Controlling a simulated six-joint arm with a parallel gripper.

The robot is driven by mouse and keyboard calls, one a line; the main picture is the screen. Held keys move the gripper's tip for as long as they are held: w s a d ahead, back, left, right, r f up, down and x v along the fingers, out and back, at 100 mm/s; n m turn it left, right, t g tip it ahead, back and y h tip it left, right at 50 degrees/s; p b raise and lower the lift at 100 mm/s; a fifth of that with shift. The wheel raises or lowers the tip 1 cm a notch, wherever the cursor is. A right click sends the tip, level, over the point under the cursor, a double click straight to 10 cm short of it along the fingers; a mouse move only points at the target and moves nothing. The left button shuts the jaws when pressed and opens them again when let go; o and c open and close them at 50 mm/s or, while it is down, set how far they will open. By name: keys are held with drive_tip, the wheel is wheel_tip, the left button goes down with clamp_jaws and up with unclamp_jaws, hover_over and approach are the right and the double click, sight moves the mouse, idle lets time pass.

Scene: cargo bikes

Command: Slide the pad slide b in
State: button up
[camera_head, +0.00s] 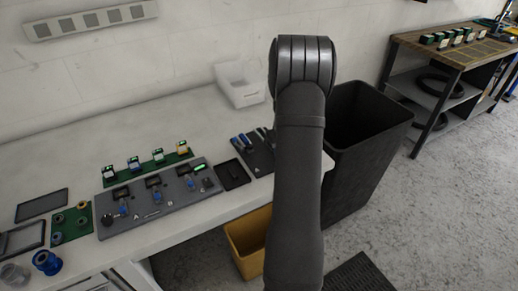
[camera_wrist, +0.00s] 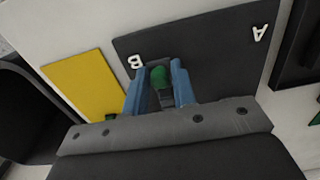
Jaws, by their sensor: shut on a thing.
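In the wrist view my gripper (camera_wrist: 159,78) has its two blue fingers closed around a small dark piece with a rounded green end (camera_wrist: 159,76), which I take to be pad slide b. It is at the dark board (camera_wrist: 205,45), beside the white letter B (camera_wrist: 136,62). The letter A (camera_wrist: 259,33) is at the board's other end. How deep the piece sits in the board cannot be seen. In the head view the dark board (camera_head: 258,165) shows partly, with blue-handled parts (camera_head: 240,141) on it; my arm hides my gripper and the board's right side.
A yellow panel (camera_wrist: 86,88) lies beside the board in the wrist view. A small black tray (camera_head: 232,174) and a grey fixture board (camera_head: 150,221) are to the left. A white bin (camera_head: 241,92) stands behind. A tall black bin (camera_head: 365,130) is at the right.

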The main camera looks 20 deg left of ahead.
drive_tip(key=shift+w+a+r, duration=0.1)
drive_tip(key=shift+w+a, duration=2.95)
drive_tip(key=o, duration=0.5)
drive_tip(key=shift+o, duration=0.2)
drive_tip(key=shift+w+r, duration=0.15)
drive_tip(key=shift+r, duration=0.5)
drive_tip(key=shift+s+r, duration=0.2)
drive_tip(key=shift+r, duration=1.4)
drive_tip(key=s+d+r, duration=0.2)
drive_tip(key=s+d, duration=0.2)
drive_tip(key=shift+s+d+r, duration=0.15)
drive_tip(key=shift+r, duration=0.25)
